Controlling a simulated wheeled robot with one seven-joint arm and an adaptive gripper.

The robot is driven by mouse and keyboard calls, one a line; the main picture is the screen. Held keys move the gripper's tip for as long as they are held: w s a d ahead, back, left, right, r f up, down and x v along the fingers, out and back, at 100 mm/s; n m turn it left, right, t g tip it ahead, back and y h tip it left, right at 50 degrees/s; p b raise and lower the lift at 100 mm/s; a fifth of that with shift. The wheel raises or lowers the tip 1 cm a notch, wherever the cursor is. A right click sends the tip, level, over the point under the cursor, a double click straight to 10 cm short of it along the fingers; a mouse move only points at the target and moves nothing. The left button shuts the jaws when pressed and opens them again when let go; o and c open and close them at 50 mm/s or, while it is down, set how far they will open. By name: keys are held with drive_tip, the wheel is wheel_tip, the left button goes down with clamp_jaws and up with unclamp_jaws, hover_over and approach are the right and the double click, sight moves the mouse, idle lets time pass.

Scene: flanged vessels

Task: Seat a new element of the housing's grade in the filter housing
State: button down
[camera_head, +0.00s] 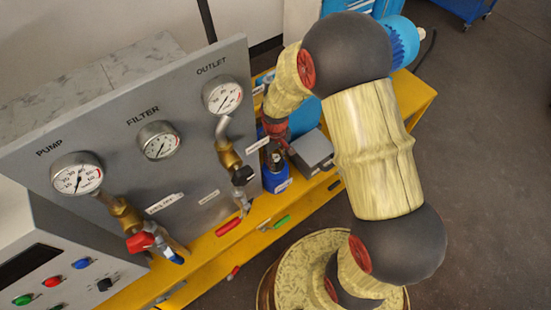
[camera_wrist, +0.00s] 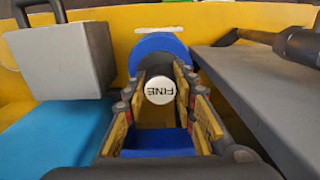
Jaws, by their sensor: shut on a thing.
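In the wrist view, a white round end cap marked FINE (camera_wrist: 160,90) sits between the fingers of my gripper (camera_wrist: 160,100). The gripper is shut on this element; the lettering reads upside down. A blue rounded body (camera_wrist: 158,42) shows just beyond the cap, and more blue shows below, between the fingers. I cannot tell whether the element is inside the blue body or above it. In the head view, my gripper (camera_head: 275,127) points down over a blue container with a white label (camera_head: 276,181) on the yellow bench. The fingertips are too small to read there.
A grey box (camera_head: 312,150) stands close right of the blue container. In the wrist view, a grey block (camera_wrist: 62,62) stands left and a grey slab (camera_wrist: 265,85) right.

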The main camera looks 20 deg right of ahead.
drive_tip(key=shift+f+b, duration=0.6)
drive_tip(key=shift+f, duration=0.45)
drive_tip(key=c, duration=1.4)
unclamp_jaws()
wheel_tip(320, 180, up, 12)
drive_tip(key=shift+r, duration=0.1)
